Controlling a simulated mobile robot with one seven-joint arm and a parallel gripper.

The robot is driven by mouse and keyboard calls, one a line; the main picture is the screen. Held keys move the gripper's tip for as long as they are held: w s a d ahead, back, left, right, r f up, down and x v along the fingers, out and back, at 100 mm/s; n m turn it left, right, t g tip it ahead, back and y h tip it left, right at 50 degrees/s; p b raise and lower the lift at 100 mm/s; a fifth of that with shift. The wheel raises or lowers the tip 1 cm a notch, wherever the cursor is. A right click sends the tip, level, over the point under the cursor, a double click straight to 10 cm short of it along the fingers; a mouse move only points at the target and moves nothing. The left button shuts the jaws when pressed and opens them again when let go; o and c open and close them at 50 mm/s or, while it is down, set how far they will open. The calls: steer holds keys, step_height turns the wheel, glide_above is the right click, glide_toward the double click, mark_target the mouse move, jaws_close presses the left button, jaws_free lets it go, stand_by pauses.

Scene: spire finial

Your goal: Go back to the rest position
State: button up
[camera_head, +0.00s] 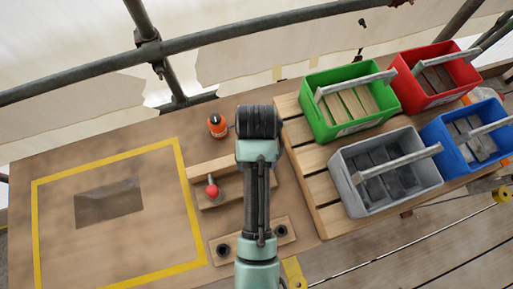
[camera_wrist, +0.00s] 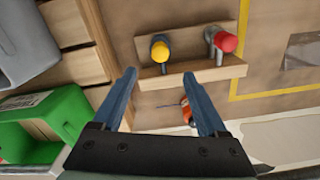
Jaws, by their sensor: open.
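My gripper (camera_wrist: 157,95) shows in the wrist view with its two blue fingers spread apart and nothing between them. In the head view my arm reaches over the board and hides the gripper's fingers. Beyond the fingertips in the wrist view, a yellow-topped piece (camera_wrist: 160,50) and a red-knobbed piece (camera_wrist: 226,42) stand at a wooden rack (camera_wrist: 190,70), apart from the fingers. In the head view the red-knobbed piece (camera_head: 212,191) stands on the rack (camera_head: 207,172), left of my arm. The yellow-topped piece is hidden there.
Green (camera_head: 315,110), red (camera_head: 412,92), grey (camera_head: 350,185) and blue (camera_head: 442,148) bins stand on a slatted pallet (camera_head: 318,187) at right. An orange-black object (camera_head: 217,126) sits behind the rack. A yellow-outlined area (camera_head: 182,190) with a dark patch lies left. Scaffold rails (camera_head: 220,40) cross the back.

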steer(key=shift+r, duration=0.45)
stand_by(0.3)
steer(key=w+r+t+b, duration=0.2)
steer(key=w+r+t, duration=0.7)
steer(key=w+r, duration=0.65)
steer(key=w+r+t, duration=0.3)
steer(key=r+t, duration=0.4)
steer(key=r, duration=1.2)
steer(key=s+r+t+b, duration=0.1)
steer(key=s+r+t, duration=0.4)
steer(key=r, duration=0.8)
steer(key=s+r+t+b, duration=0.1)
steer(key=s+r+t, duration=0.5)
steer(key=r, duration=0.8)
steer(key=s, duration=0.3)
steer(key=shift+s+r+m+b, duration=0.15)
steer(key=shift+s+m+b, duration=0.1)
steer(key=shift+m+b, duration=0.05)
